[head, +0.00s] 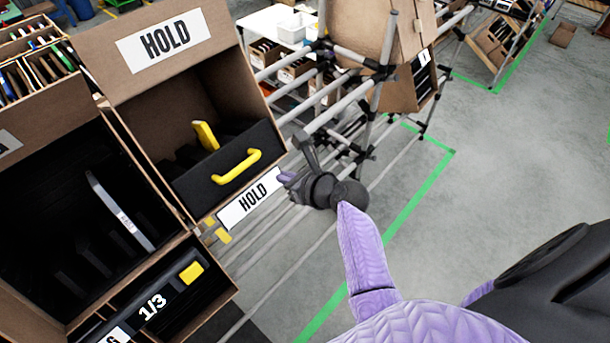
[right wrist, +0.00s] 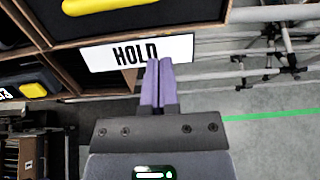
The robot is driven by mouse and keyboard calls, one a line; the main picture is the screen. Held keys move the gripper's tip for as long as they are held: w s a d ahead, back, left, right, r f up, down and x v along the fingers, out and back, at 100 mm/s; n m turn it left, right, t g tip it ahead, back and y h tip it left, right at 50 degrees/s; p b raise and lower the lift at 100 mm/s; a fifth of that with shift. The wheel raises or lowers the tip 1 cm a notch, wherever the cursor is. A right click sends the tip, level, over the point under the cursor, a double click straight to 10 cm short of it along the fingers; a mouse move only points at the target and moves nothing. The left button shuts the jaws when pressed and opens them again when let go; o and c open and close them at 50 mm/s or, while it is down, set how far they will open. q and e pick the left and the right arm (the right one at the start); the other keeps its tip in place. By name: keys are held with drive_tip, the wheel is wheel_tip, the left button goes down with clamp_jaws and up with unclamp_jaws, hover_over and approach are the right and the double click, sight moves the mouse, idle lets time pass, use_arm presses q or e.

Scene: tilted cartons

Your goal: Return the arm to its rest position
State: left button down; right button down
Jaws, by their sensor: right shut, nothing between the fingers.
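My right arm, in a purple sleeve, reaches up from the lower right in the head view. Its right gripper (head: 285,178) is in front of the white HOLD label (head: 248,200) at the lower edge of the HOLD carton (head: 188,85). In the right wrist view the two purple fingers (right wrist: 158,75) are together with nothing between them, and overlap the label (right wrist: 110,54). I cannot tell whether they touch it. The HOLD carton holds a black bin (head: 225,170) with a yellow handle (head: 237,166) and a yellow item (head: 205,136). My left gripper is not in view.
Cartons with dark dividers stand at the left, one with a 1/3 label (head: 153,307). A grey pipe rack (head: 345,110) stands behind and right of my gripper. Green floor tape (head: 405,212) crosses the open concrete floor (head: 500,155) at the right.

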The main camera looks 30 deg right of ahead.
drive_tip(key=s+a+r+n+g+h, duration=0.15)
drive_tip(key=s+n+g, duration=0.25)
drive_tip(key=s+n, duration=0.95)
drive_tip(key=s+n+g+h, duration=0.3)
drive_tip(key=s+n, duration=0.6)
drive_tip(key=n, duration=1)
drive_tip(key=s+f+n+g+b, duration=0.3)
drive_tip(key=f+b, duration=1.2)
drive_tip(key=f, duration=2)
drive_tip(key=s+d+f+b, duration=0.1)
drive_tip(key=s+f+b, duration=0.4)
drive_tip(key=f, duration=0.5)
drive_tip(key=s+d+f+g+b, duration=0.1)
drive_tip(key=s+d+f+b, duration=0.1)
drive_tip(key=s+f+b, duration=0.3)
drive_tip(key=s+f+m, duration=0.1)
drive_tip(key=s+f, duration=0.2)
drive_tip(key=f, duration=0.1)
drive_tip(key=shift+s+f, duration=0.35)
drive_tip(key=shift+s, duration=0.05)
